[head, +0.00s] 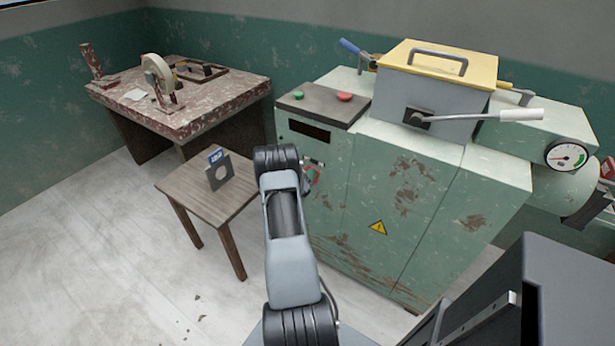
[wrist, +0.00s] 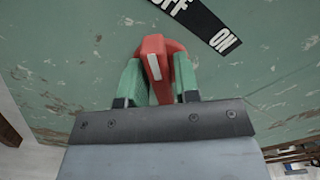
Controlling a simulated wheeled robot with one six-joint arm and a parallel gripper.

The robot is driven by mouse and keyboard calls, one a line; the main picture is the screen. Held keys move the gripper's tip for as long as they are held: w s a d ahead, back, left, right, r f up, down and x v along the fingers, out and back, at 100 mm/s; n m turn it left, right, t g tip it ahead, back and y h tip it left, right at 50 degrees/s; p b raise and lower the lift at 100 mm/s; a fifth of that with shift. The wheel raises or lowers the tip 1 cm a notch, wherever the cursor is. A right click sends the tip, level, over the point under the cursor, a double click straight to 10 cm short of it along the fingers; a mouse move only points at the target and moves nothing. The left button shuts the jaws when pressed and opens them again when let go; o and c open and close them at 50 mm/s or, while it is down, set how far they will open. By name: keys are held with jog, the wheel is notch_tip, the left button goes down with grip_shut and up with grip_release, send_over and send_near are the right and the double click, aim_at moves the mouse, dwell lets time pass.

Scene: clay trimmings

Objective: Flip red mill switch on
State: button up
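The red mill switch (wrist: 153,55) is a red handle with a white mark, on the worn green front of the mill (head: 335,225). In the wrist view, a black label (wrist: 205,22) beside it reads OFF, partly cut off, and ON. The handle lies apart from the ON end. My gripper (wrist: 158,82) has its two green fingers on either side of the handle, with no clear gap showing, so it looks shut on it. In the head view, my arm hides most of the switch and the gripper; a bit of red (head: 314,172) shows beside the arm.
A small wooden stool (head: 190,190) with a grey plate stands left of my arm. A worn table (head: 200,105) is at the back left.

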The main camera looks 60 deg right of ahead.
grip_shut()
jog(key=shift+m+b, duration=0.4)
jog(key=shift+b, duration=0.05)
jog(key=m+b, duration=0.3)
jog(key=shift+s+f, duration=0.1)
jog(key=m+b, duration=0.3)
jog(key=shift+s+m+b, duration=0.1)
jog(key=shift+m+b, duration=0.3)
jog(key=m+b, duration=0.6)
jog(key=b, duration=0.1)
jog(key=shift+s+b, duration=0.2)
jog(key=shift+b, duration=0.15)
jog(key=m+b, duration=0.3)
jog(key=b, duration=0.1)
jog(key=shift+s+r+m+b, duration=0.1)
jog(key=shift+r+m+b, duration=0.1)
jog(key=shift+m+b, duration=0.5)
jog(key=shift+r+b, duration=0.1)
jog(key=shift+b, duration=0.2)
